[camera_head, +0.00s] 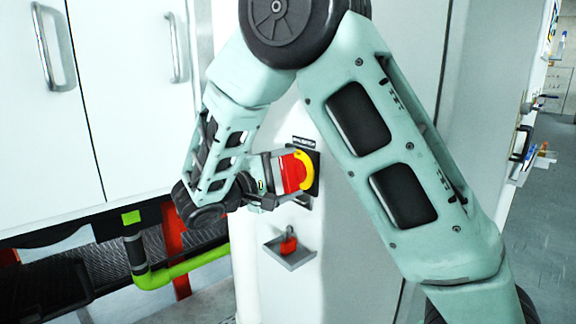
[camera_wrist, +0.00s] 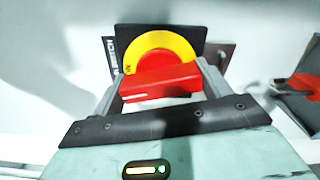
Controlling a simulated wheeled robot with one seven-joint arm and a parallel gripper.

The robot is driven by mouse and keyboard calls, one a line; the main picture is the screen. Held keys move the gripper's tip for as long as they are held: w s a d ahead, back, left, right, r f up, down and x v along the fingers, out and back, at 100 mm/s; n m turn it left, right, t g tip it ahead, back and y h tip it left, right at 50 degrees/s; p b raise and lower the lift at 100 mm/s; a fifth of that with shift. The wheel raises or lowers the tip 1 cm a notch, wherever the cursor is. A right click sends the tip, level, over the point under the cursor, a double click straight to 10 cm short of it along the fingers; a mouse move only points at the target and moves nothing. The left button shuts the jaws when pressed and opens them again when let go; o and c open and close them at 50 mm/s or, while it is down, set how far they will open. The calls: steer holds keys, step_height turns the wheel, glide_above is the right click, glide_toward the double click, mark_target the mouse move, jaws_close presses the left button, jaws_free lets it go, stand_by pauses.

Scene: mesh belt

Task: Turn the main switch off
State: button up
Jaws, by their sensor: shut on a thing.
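The main switch is a red handle (camera_head: 294,173) on a yellow disc (camera_head: 308,170) with a black plate, set on a white panel. In the wrist view the red handle (camera_wrist: 160,83) lies across the picture, slightly tilted, in front of the yellow disc (camera_wrist: 160,48). Part of a label reading "SWITCH" shows on the left of the black plate (camera_wrist: 128,38). My gripper (camera_head: 283,175) reaches the switch from the left. In the wrist view my gripper (camera_wrist: 162,88) has a finger at each end of the red handle and is shut on it.
A small grey holder (camera_head: 290,256) with a red item (camera_head: 288,243) sits on the panel below the switch. White cabinet doors (camera_head: 110,90) with handles are at the left. A green pipe (camera_head: 180,270) and dark mesh belt (camera_head: 110,268) lie below them. Open floor shows at the right.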

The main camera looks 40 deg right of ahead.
steer(key=n+p, duration=0.4)
steer(key=p, duration=0.1)
steer(key=shift+r+n, duration=0.3)
steer(key=n+p, duration=0.3)
steer(key=p, duration=0.1)
steer(key=shift+n+p, duration=0.35)
steer(key=shift+n, duration=0.05)
steer(key=n+p, duration=0.3)
steer(key=p, duration=0.1)
steer(key=shift+f+n+p, duration=0.15)
steer(key=shift+n+p, duration=0.6)
steer(key=shift+n, duration=0.15)
steer(key=shift+f+n+p, duration=0.15)
steer(key=shift+n+p, duration=0.55)
steer(key=shift+n, duration=0.2)
steer(key=shift+f, duration=0.1)
steer(key=o, duration=1)
steer(key=shift+a, duration=0.1)
steer(key=a+b, duration=0.1)
steer(key=a, duration=0.4)
steer(key=a+b, duration=0.2)
steer(key=a, duration=0.4)
steer(key=a+b, duration=0.2)
steer(key=a, duration=0.4)
steer(key=shift+s+a, duration=0.15)
steer(key=shift+s, duration=0.15)
